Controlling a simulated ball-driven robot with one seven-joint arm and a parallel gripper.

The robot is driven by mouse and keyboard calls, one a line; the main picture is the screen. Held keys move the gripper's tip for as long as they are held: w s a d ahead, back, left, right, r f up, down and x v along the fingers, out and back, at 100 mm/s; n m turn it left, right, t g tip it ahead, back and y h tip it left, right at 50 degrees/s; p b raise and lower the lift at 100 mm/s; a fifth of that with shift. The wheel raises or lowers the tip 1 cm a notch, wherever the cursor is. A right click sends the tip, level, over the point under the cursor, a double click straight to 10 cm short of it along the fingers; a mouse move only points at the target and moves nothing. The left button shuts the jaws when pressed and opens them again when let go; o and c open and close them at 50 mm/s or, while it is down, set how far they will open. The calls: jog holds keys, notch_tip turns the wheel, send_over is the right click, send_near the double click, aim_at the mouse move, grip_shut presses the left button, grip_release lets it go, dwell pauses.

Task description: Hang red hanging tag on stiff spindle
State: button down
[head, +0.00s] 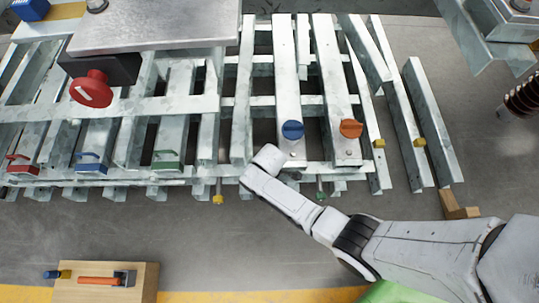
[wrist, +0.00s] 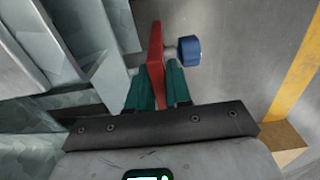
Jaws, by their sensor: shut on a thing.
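In the wrist view, a flat red piece (wrist: 155,52), which looks like the red hanging tag, stands between the green fingers of my gripper (wrist: 158,85). My gripper is shut on its lower part, and the upper part sticks out past the fingertips. A blue round cap (wrist: 187,52) on a short grey shaft (wrist: 170,52) lies just right of the tag's upper part. I cannot tell whether the shaft passes through the tag or only lies beside it. In the head view, my arm reaches over the frame's front edge; the held tag is hidden there. Which part is the stiff spindle is unclear.
A wooden box (head: 75,294) stands front left. Floor between is clear.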

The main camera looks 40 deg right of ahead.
jog(key=shift+f+b, duration=0.6)
jog(key=shift+f, duration=0.2)
jog(key=c, duration=1)
grip_release()
jog(key=shift+o, duration=0.2)
notch_tip(320, 180, up, 11)
jog(key=p, duration=0.6)
jog(key=s+d+r+m+t, duration=0.1)
jog(key=s+d+r+m, duration=0.4)
jog(key=s+r, duration=0.4)
jog(key=s+d+r+m, duration=0.3)
jog(key=s+r+m, duration=0.4)
jog(key=r, duration=0.4)
notch_tip(320, 180, up, 24)
jog(key=p, duration=2.4)
jog(key=shift+s+r+n, duration=0.2)
jog(key=shift+s+n, duration=0.05)
jog(key=shift+n, duration=0.15)
jog(key=shift+a, duration=0.1)
